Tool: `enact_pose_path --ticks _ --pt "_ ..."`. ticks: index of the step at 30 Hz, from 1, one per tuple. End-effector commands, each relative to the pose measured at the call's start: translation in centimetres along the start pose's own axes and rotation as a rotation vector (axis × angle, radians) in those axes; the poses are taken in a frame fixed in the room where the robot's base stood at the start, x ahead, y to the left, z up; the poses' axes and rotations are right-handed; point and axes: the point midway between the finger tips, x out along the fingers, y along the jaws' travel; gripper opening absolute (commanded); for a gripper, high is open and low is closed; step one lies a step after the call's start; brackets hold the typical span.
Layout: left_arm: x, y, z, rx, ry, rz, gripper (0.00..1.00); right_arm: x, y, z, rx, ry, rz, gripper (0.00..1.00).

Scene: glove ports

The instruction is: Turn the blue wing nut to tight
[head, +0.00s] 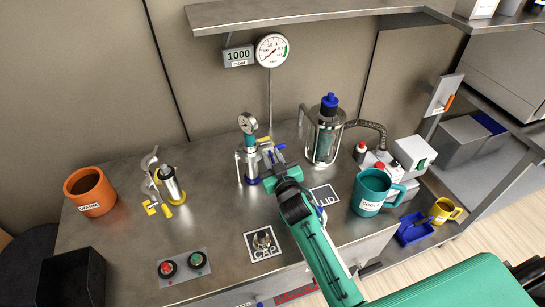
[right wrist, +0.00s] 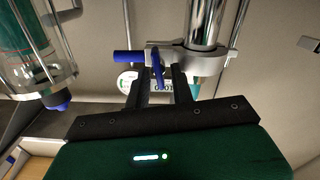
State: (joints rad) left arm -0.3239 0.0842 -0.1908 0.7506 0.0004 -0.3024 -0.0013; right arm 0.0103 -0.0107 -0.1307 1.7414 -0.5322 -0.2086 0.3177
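The blue wing nut (right wrist: 158,68) sits on the silver clamp (right wrist: 205,60) around a steel cylinder; a blue stem sticks out to the left in the right wrist view. In the head view a small blue part of it (head: 281,146) shows beside the blue-ringed vessel (head: 250,165). My right gripper (right wrist: 158,82) has its dark fingers apart, one on each side of the upright blue wing, with gaps showing. In the head view the right gripper (head: 269,160) is at the clamp and partly covers it. My left gripper is out of view.
A glass bottle with a blue cap (head: 328,105) stands in a wire frame close to the right. A teal mug (head: 371,190), an orange mug (head: 90,192) and a yellow-ringed vessel (head: 171,185) stand on the bench. A gauge (head: 271,50) hangs behind.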

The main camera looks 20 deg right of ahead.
Motion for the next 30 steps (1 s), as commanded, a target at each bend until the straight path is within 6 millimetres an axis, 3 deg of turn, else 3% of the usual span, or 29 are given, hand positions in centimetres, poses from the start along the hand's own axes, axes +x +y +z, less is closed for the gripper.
enact_pose_path --ticks 8,12,30 --pt "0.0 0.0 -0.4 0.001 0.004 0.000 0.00 0.1 0.0 0.1 0.000 -0.001 0.000 0.24" --pt "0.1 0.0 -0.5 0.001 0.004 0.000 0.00 0.1 0.0 0.1 0.000 -0.001 0.000 0.00" --pt "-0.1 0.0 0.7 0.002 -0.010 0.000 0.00 0.1 0.1 0.0 0.095 -0.001 0.000 0.00"
